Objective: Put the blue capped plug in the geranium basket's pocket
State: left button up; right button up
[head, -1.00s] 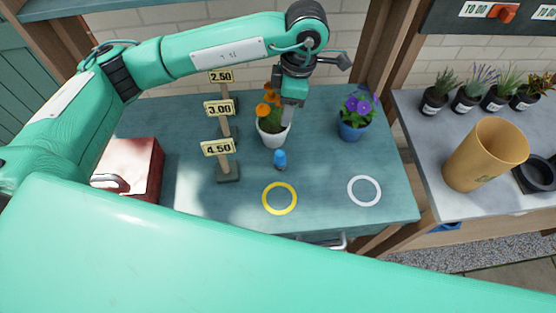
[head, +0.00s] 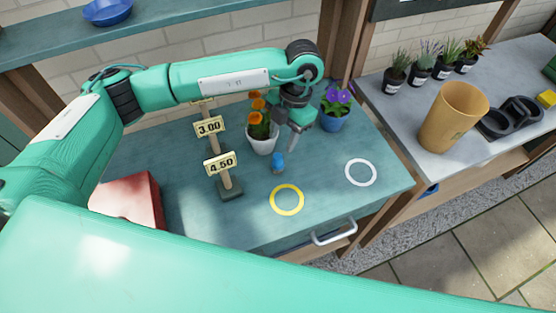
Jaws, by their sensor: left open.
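A small plug with a blue cap (head: 278,161) stands upright on the teal bench (head: 250,222), just behind the yellow ring (head: 286,199). My left gripper (head: 294,138) is open, pointing down, above and slightly right of the plug and apart from it. It is beside a white pot of orange flowers (head: 261,140). I see no basket with a pocket that I can name as the geranium basket. My right gripper is not in view.
A blue pot of purple flowers (head: 334,122), a white ring (head: 360,172), price signs (head: 221,166) and a red box (head: 128,200) are on the bench. A tan pot (head: 452,118) and several small plants (head: 421,66) stand on the right counter.

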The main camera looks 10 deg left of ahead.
aim_at(278, 155)
pick_arm(q)
jog(key=shift+s+a+f, duration=0.15)
jog(key=shift+s+f, duration=0.05)
jog(key=shift+f, duration=0.4)
jog(key=shift+s+f, duration=0.15)
jog(key=shift+f, duration=0.35)
jog(key=shift+f+p, duration=0.3)
jog(key=shift+p, duration=0.2)
jog(key=p+x, duration=0.1)
jog(key=x, duration=0.2)
jog(key=shift+s+f+p, duration=0.2)
jog(key=shift+p, duration=0.2)
jog(key=shift+s+a+f, duration=0.1)
jog(key=shift+f, duration=0.4)
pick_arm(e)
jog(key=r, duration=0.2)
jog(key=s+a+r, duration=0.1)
pick_arm(q)
jog(key=c, duration=0.8)
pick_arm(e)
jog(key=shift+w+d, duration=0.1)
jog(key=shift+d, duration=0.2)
